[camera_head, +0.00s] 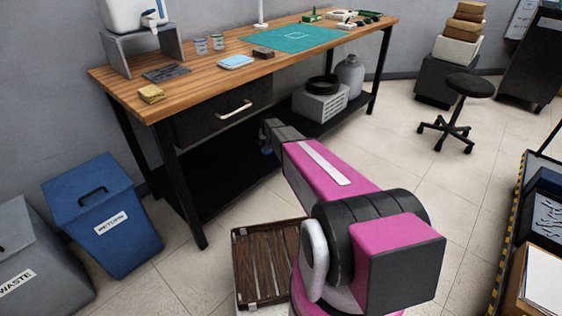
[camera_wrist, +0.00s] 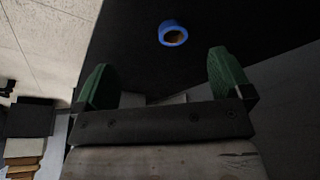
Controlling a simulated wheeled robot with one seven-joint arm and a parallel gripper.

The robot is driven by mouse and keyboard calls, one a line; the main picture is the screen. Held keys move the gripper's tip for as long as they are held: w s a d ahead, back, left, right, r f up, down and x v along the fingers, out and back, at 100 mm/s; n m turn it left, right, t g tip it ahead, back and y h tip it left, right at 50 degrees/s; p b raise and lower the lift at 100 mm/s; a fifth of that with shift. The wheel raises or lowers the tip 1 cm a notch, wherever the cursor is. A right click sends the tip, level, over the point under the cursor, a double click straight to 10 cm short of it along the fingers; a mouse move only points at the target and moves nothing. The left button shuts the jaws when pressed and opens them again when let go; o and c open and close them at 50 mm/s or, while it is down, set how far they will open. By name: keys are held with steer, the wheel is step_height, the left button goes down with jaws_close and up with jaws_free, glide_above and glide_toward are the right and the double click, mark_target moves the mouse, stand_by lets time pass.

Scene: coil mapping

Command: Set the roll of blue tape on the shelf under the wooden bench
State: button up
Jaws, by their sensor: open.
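The roll of blue tape (camera_wrist: 164,35) shows in the wrist view against a dark surface that looks like the lower shelf. It lies ahead of my gripper (camera_wrist: 164,66), roughly in line with the gap between the green fingers. The fingers are apart and nothing is between them. In the head view my gripper reaches in under the front of the wooden bench (camera_head: 215,82), over the black shelf (camera_head: 205,170). A small blue patch shows beside its end; my arm hides most of that spot.
A grey crate (camera_head: 318,104) with a dark coil and a grey jug (camera_head: 350,75) stand on the shelf's right part. The shelf's left part looks bare. A drawer (camera_head: 222,112) hangs above it.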

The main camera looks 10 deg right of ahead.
steer(key=s+r+g, duration=0.1)
steer(key=s+r, duration=0.5)
steer(key=s, duration=0.8)
steer(key=s+r+n+g, duration=0.1)
steer(key=s+r, duration=0.5)
steer(key=s, duration=0.8)
steer(key=s+r+g, duration=0.1)
steer(key=s+r, duration=0.5)
steer(key=s, duration=0.9)
steer(key=shift+d+r+g+y, duration=0.15)
steer(key=shift+g+y, duration=0.15)
steer(key=shift+s, duration=0.1)
